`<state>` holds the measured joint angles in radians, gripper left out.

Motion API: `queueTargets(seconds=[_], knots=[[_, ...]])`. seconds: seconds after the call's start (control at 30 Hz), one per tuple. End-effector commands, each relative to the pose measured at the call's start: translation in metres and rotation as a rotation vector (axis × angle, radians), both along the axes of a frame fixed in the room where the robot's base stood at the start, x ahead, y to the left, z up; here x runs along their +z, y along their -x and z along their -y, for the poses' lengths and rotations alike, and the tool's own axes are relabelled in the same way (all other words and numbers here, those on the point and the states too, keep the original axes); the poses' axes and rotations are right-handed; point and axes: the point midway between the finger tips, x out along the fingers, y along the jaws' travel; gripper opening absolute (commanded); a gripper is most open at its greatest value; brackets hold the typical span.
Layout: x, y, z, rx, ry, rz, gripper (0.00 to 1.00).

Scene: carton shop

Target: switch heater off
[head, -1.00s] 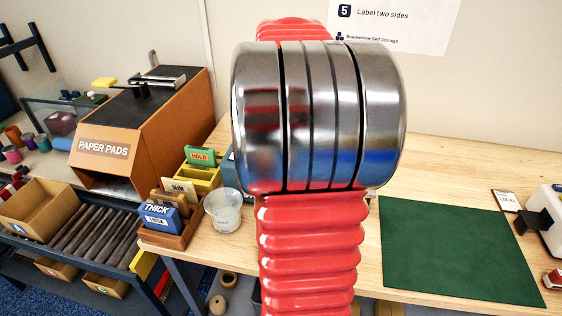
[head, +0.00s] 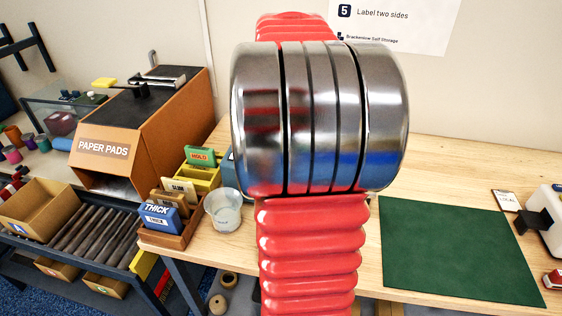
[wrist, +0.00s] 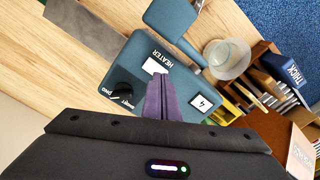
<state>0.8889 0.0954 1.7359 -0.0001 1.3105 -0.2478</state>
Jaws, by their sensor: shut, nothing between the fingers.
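The heater (wrist: 180,84) is a blue-teal unit on the wooden bench, labelled HEATER, in the wrist view. In the head view my red and metal arm hides the gripper and most of the heater; only a teal sliver (head: 228,172) shows.
A clear cup (head: 223,209) stands close to the heater, also in the wrist view (wrist: 228,58). Thick and Slim boxes (head: 160,217) sit left of it. A green mat (head: 455,250) lies right of my arm. The orange PAPER PADS dispenser (head: 150,135) stands left.

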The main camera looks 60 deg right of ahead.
Motion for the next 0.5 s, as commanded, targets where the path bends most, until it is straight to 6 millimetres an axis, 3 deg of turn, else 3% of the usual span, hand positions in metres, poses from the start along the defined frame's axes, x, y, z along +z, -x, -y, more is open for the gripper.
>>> queueTargets(seconds=[0.5], knots=[[0.03, 0.0, 0.0, 0.0, 0.002, 0.001, 0.0]])
